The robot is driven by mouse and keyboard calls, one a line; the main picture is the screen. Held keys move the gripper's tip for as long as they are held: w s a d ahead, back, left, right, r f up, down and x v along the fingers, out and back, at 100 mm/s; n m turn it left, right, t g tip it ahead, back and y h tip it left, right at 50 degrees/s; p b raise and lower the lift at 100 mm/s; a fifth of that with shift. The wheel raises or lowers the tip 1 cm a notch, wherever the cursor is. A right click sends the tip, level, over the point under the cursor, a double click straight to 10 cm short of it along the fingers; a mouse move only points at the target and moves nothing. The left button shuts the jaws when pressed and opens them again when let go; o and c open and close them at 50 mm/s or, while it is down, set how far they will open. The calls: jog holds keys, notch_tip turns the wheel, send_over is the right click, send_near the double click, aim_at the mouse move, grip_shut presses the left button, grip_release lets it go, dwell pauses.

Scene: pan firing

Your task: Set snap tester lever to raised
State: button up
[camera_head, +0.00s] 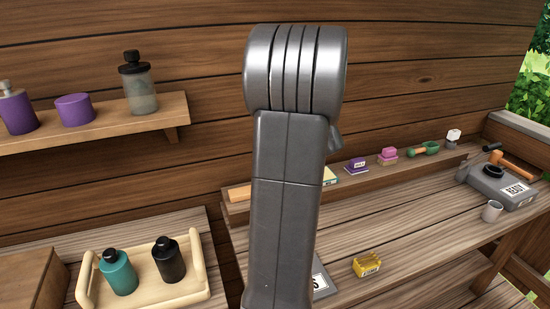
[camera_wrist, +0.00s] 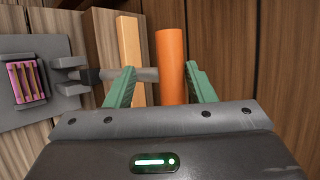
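In the wrist view a grey tester body (camera_wrist: 62,112) stands at the left, holding a pink block (camera_wrist: 27,82) with brass-coloured strips. A dark and grey rod (camera_wrist: 146,74) runs from its bracket to an upright orange grip (camera_wrist: 171,62), which looks like the lever handle. My gripper (camera_wrist: 160,72) has two green fingers, spread apart, with the orange grip between them. The grip is nearer the right finger; a gap shows on its left. I cannot tell whether it touches. In the head view my arm hides the gripper and lever.
A yellow box (camera_head: 367,264) lies on the bench. A tray (camera_head: 191,294) with two bottles stands at the left. A wooden wall rises behind.

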jog(key=shift+w+a+r, duration=0.1)
jog(key=shift+w, duration=0.05)
dwell(0.3)
jog(key=shift+d+r, duration=0.2)
jog(key=b+v, duration=0.2)
jog(key=v, duration=1.1)
jog(key=shift+s+d, duration=0.15)
jog(key=shift+s, duration=0.1)
